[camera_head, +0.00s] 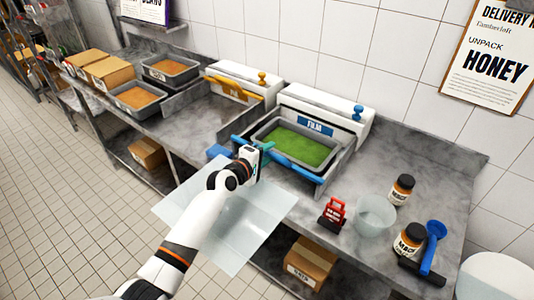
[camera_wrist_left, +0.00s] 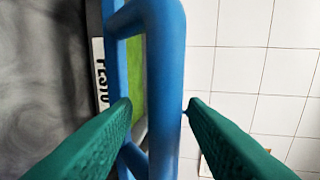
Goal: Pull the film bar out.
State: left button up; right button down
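The film station (camera_head: 340,107), a white-topped unit marked FILM, stands on the steel counter with a tray of green food (camera_head: 300,146) at its front. The blue film bar (camera_head: 293,169) runs along the near side of this tray; it also fills the middle of the left wrist view (camera_wrist_left: 166,90). My left gripper (camera_head: 266,148) is at the bar's left part. In the left wrist view its two green fingers (camera_wrist_left: 158,112) stand apart on either side of the blue bar, with a gap at least on the right. My right gripper is out of view.
A translucent sheet (camera_head: 262,218) shows below my left gripper at the counter's front edge. A red stand (camera_head: 333,213), a clear tub (camera_head: 375,215), jars (camera_head: 402,189) and a blue scoop (camera_head: 434,243) stand to the right. A similar station with an orange bar (camera_head: 235,88) is to the left.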

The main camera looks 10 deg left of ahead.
pick_arm(q)
jog(key=b+v, duration=0.1)
jog(key=v, duration=1.1)
jog(key=shift+b, duration=0.35)
jog(key=shift+f, duration=0.2)
